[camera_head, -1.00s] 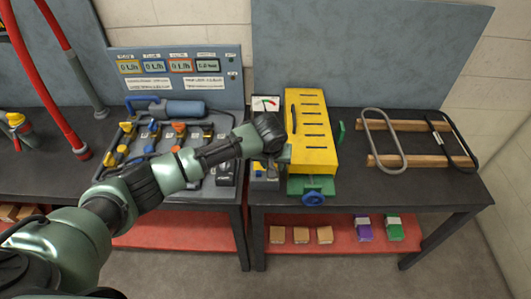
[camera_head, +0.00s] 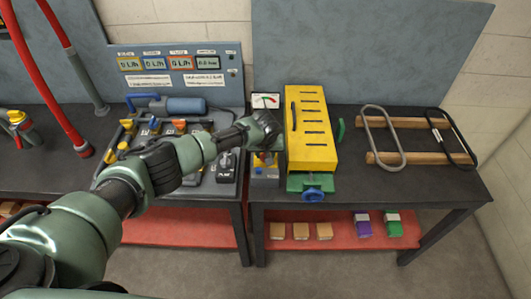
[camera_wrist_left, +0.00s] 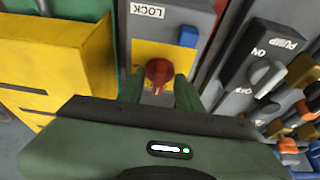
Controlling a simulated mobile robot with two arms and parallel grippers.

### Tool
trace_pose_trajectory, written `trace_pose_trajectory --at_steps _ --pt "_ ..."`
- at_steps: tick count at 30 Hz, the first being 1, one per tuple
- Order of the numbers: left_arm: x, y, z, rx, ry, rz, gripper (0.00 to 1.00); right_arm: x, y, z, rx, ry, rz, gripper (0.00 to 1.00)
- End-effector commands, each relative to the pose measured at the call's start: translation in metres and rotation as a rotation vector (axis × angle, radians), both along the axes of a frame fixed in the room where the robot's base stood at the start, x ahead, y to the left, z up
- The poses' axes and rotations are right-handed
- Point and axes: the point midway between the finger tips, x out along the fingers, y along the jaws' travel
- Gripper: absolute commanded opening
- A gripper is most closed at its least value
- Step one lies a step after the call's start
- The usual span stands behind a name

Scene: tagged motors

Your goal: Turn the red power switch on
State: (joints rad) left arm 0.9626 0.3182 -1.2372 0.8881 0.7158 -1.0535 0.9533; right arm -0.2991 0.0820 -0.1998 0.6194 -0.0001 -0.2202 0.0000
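The red power switch (camera_wrist_left: 158,72) is a round red knob on a yellow plate (camera_wrist_left: 150,50), on a grey box marked LOCK. In the wrist view my left gripper (camera_wrist_left: 159,88) is open, with one green finger on each side of the knob. Whether the fingers touch it cannot be told. In the head view my left gripper (camera_head: 268,143) is over the box (camera_head: 264,182) below the gauge, and it hides much of the switch. My right gripper is not in view.
A blue button (camera_wrist_left: 188,36) is beside the switch. The yellow slotted case (camera_head: 312,135) stands close on the right in the head view. A grey pump switch panel (camera_head: 226,170) is on the left. The wire frames (camera_head: 385,140) lie farther right.

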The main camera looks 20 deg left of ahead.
Motion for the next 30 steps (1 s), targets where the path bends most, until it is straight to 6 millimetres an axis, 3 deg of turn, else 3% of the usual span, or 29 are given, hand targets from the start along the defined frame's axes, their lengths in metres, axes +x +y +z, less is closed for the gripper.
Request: trace_pose_trajectory --at_steps 8,12,23,30 --pt "0.0006 -0.0002 -0.0007 0.0 0.0 -0.001 0.35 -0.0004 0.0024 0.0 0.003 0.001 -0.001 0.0" --pt "0.0005 -0.0001 -0.0006 0.0 0.0 -0.001 0.0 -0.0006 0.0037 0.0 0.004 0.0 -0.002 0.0" --pt "0.0002 0.0007 -0.0005 0.0 0.0 -0.026 0.0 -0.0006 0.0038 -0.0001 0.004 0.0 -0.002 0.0" --pt "-0.0005 0.0025 -0.0011 -0.002 0.001 -0.145 0.0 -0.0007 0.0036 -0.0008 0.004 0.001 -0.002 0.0"
